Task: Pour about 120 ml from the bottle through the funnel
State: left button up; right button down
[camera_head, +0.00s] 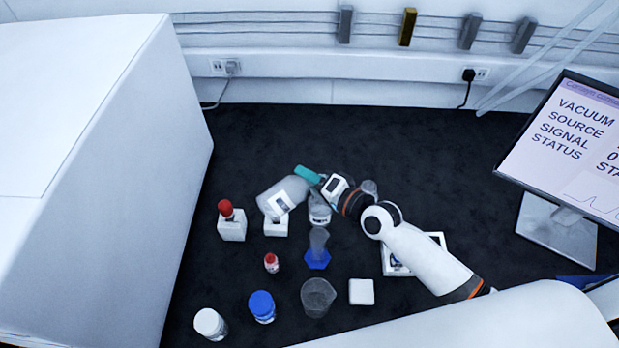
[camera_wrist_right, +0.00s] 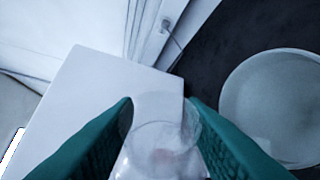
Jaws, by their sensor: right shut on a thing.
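The bottle (camera_head: 279,190) is grey and translucent with a white label. It is tilted, above the table and in front of a white block (camera_head: 276,228). My right gripper (camera_head: 306,174) is shut on its narrow end. In the right wrist view, my right gripper (camera_wrist_right: 160,108) has a clear glass part (camera_wrist_right: 158,138) between its teal fingers. A labelled clear vessel (camera_head: 320,214) stands just below the gripper; its top is partly hidden, and I cannot clearly make out the funnel. A large pale round shape (camera_wrist_right: 275,105) fills the wrist view's right side; I cannot tell what it is.
A white cabinet (camera_head: 100,170) bounds the left, a monitor (camera_head: 570,145) the right. The back table is clear.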

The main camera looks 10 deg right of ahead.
jog(key=shift+m+b, duration=0.3)
jog(key=shift+b, duration=0.25)
jog(key=shift+d+r, duration=0.1)
jog(key=shift+w+m+y+b, duration=0.1)
jog(key=shift+m+y+b, duration=0.2)
jog(key=shift+b, duration=0.3)
